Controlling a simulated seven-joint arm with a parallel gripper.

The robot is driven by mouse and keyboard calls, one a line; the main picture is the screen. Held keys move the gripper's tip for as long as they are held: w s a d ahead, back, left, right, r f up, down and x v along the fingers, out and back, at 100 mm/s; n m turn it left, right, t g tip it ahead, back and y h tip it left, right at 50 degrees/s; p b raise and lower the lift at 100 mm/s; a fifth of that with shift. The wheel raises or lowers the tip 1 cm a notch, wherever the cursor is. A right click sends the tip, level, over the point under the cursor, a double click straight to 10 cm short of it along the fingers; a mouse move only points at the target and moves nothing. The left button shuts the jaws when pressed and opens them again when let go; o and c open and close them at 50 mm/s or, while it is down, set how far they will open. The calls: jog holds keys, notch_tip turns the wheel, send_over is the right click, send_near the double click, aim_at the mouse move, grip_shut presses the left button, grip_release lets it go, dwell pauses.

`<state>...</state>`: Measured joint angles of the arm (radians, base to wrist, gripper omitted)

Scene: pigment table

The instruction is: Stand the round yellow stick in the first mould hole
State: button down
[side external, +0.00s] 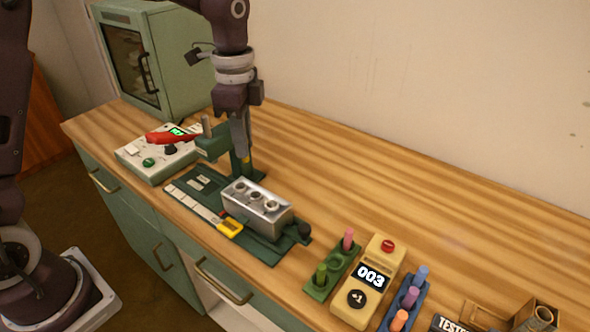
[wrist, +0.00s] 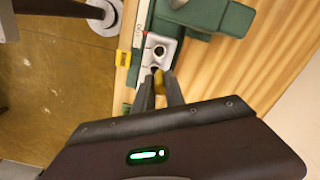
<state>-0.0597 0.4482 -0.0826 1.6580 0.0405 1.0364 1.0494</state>
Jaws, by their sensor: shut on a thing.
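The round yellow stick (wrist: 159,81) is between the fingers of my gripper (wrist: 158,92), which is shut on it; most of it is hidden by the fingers. The silver mould block (side external: 257,208) sits on a green base (side external: 262,245), with a row of round holes on top. The gripper appears above and behind the block's left end. In the wrist view the stick overlaps the block's near end, close to a hole; I cannot tell whether it is in it.
A yellow clip (side external: 230,228) lies before the block. Stick racks (side external: 332,270), a yellow counter (side external: 369,280) and a wooden holder (side external: 535,315) stand right. The table behind is clear.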

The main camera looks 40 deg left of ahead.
jog(key=shift+s+a+f, duration=0.1)
jog(key=shift+a+f, duration=0.25)
jog(key=shift+f, duration=1.35)
jog(key=shift+s+a+f, duration=0.15)
jog(key=shift+a+f, duration=0.2)
jog(key=shift+f, duration=1.3)
jog(key=shift+s+a+f, duration=0.1)
jog(key=shift+a+f, duration=0.25)
jog(key=shift+f, duration=1.35)
jog(key=c, duration=1.3)
grip_release()
notch_tip(320, 180, up, 7)
jog(key=shift+r, duration=0.1)
